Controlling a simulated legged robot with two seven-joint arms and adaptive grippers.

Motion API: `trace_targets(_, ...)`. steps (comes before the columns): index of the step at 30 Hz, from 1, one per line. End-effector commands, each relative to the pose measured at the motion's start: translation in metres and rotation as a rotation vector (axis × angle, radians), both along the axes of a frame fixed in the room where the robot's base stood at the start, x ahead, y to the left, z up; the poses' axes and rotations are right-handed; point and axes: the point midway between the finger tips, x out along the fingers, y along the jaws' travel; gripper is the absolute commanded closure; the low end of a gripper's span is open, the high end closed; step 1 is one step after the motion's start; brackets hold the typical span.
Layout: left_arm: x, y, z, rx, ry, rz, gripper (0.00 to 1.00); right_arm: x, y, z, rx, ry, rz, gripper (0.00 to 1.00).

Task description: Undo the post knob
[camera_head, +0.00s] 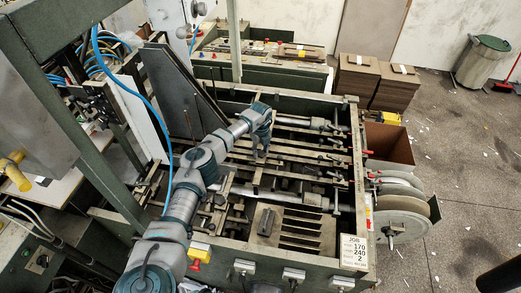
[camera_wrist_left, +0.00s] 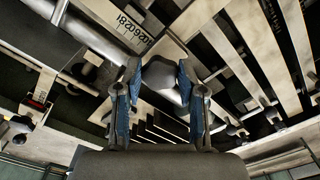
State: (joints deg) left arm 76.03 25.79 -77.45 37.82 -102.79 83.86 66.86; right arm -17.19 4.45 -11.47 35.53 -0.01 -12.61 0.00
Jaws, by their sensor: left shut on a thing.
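The post knob (camera_wrist_left: 159,73) is a dark grey, rounded knob. In the left wrist view it sits between the two blue-padded fingers of my left gripper (camera_wrist_left: 157,88), which is shut on it. In the head view my left gripper (camera_head: 261,152) points down into the middle of the feeder frame, among the bars. The knob is hidden there by the gripper and is too small to make out. The post under the knob is mostly hidden in the wrist view. My right gripper is not in view.
Pale flat bars (camera_head: 300,150) and round shafts cross the feeder around my gripper. A slotted plate (camera_head: 300,231) lies nearer the front. The green frame's right wall carries a job sign (camera_head: 354,250). A large reel (camera_head: 402,222) stands outside it. A blue hose (camera_head: 140,105) hangs at left.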

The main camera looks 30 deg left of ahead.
Motion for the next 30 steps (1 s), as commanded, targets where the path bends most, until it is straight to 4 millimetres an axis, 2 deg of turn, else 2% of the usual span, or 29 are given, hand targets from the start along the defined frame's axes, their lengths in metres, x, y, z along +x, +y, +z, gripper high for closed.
trace_targets(1,-0.003,-0.002,-0.005,-0.002,0.010,-0.001,0.95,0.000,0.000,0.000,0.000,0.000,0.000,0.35)
trace_targets(11,-0.003,-0.003,-0.005,-0.002,0.011,-0.001,0.95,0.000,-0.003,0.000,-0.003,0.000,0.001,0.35)
trace_targets(12,-0.003,-0.003,-0.005,-0.002,0.011,-0.001,0.53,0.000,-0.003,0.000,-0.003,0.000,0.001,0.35)
trace_targets(14,-0.003,-0.003,-0.005,-0.002,0.010,-0.001,0.38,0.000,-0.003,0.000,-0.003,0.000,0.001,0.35)
trace_targets(15,-0.002,-0.003,-0.004,-0.002,0.008,-0.001,0.35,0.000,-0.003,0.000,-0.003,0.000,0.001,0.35)
trace_targets(25,-0.001,-0.001,0.002,-0.002,0.001,0.000,0.35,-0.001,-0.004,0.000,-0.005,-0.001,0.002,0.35)
trace_targets(30,0.000,0.000,0.028,-0.001,-0.002,0.000,0.35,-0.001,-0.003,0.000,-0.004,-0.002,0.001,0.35)
